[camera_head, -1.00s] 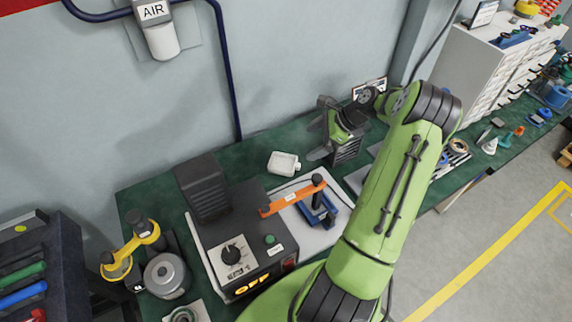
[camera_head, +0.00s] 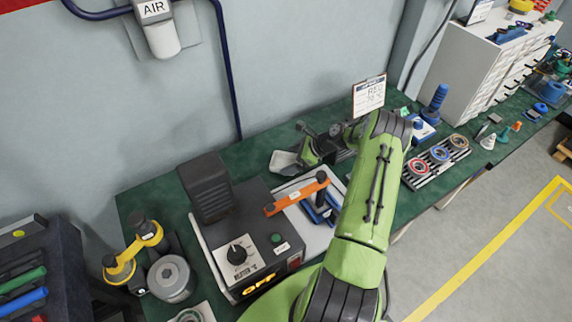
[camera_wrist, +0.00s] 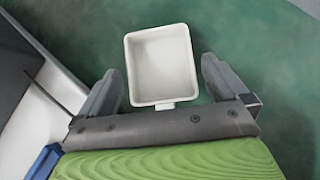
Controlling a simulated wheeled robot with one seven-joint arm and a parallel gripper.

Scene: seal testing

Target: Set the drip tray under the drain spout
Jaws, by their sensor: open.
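The drip tray is a white, roughly square open tray (camera_head: 284,161) lying on the green bench top behind the test unit. In the wrist view the white tray (camera_wrist: 162,62) is empty, with a small tab on its near edge. My gripper (camera_head: 299,148) is low over the bench at the tray's right side. In the wrist view my gripper (camera_wrist: 162,78) is open, its fingers either side of the tray's near part with gaps showing. I cannot make out the drain spout.
A grey cylinder (camera_head: 171,278) and yellow fixture (camera_head: 135,252) are at left. A rack of coloured rings (camera_head: 438,160) lies at right. Green bench behind the tray is clear.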

